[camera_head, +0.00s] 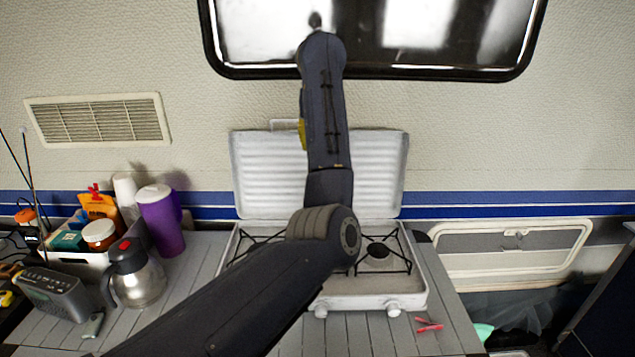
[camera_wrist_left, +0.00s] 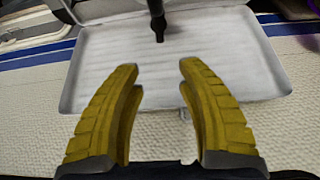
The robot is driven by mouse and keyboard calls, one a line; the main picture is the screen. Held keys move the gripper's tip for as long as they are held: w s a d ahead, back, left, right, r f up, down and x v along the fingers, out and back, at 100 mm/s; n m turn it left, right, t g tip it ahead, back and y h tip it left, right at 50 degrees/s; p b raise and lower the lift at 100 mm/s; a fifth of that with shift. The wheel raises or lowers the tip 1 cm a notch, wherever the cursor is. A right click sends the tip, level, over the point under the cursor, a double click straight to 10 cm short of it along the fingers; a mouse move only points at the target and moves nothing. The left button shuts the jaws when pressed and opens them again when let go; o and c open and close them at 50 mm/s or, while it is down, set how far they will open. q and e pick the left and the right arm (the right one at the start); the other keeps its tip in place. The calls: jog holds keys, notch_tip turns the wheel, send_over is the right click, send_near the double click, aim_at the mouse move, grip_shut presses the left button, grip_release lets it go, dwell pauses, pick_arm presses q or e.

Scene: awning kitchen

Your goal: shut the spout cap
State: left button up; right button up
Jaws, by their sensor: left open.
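A steel jug (camera_head: 137,283) with a black top and a red button (camera_head: 125,245) stands upright at the left of the counter. A purple tumbler (camera_head: 161,222) with a pale lid stands behind it. I cannot tell which of these has the spout cap, or whether any cap is open. My left gripper (camera_head: 302,133) is mostly hidden behind its own arm, in front of the stove's raised lid. In the left wrist view the yellow fingers (camera_wrist_left: 160,75) are spread apart and empty, and the stove lid lies beyond them. My right gripper is not in view.
The open camping stove (camera_head: 375,301) takes up the middle of the counter, its white lid (camera_head: 262,180) standing up against the wall. A pink clip (camera_head: 429,326) lies near the front right.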

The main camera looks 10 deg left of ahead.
pick_arm(q)
jog(key=shift+x, duration=8.4)
jog(key=shift+f, duration=0.1)
jog(key=shift+d, duration=0.1)
grip_shut()
